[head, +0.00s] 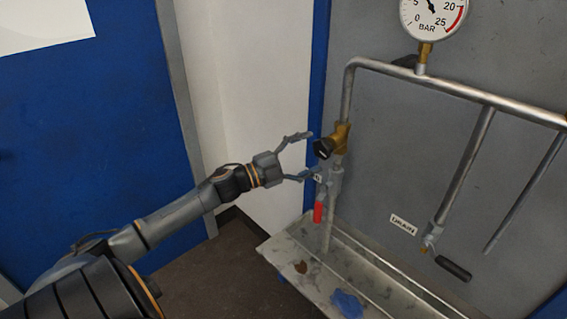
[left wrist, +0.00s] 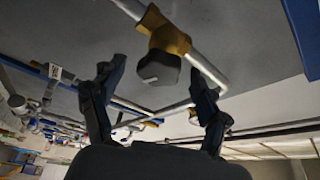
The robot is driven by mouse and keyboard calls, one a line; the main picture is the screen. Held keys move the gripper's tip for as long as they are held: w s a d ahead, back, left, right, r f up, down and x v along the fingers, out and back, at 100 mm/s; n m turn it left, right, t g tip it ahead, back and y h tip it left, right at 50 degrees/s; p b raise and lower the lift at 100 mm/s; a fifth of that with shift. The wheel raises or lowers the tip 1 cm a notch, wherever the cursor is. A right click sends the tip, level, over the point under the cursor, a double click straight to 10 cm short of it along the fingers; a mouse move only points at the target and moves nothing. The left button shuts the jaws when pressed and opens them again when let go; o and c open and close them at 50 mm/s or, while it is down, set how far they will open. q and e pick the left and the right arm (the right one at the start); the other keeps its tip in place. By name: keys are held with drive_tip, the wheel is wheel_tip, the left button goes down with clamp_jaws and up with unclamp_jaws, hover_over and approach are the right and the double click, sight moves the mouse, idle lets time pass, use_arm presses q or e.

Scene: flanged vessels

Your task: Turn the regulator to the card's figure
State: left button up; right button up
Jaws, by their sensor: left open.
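The regulator is a brass body (head: 341,137) on the vertical pipe with a black knob (head: 324,148) facing left. My left gripper (head: 305,155) is open, its two fingers pointing at the knob from the left. The knob looks to be just beyond the fingertips, and I cannot tell whether they touch it. In the left wrist view the black knob (left wrist: 158,69) and brass body (left wrist: 168,32) lie ahead, between the open fingers (left wrist: 158,85). The pressure gauge (head: 432,14) is cut off at the top; its needle points up and left, past the 5. No card with a figure is readable.
A red-handled valve (head: 318,211) hangs below the regulator. A grey tray (head: 290,250) holds a blue cloth (head: 347,303). Right are a DRAIN label (head: 403,224) and a black-handled valve (head: 453,268). A pipe (head: 465,92) runs across the grey panel.

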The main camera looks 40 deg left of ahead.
use_arm(q)
drive_tip(key=v, duration=0.8)
drive_tip(key=shift+s, duration=0.15)
drive_tip(key=shift+a, duration=0.15)
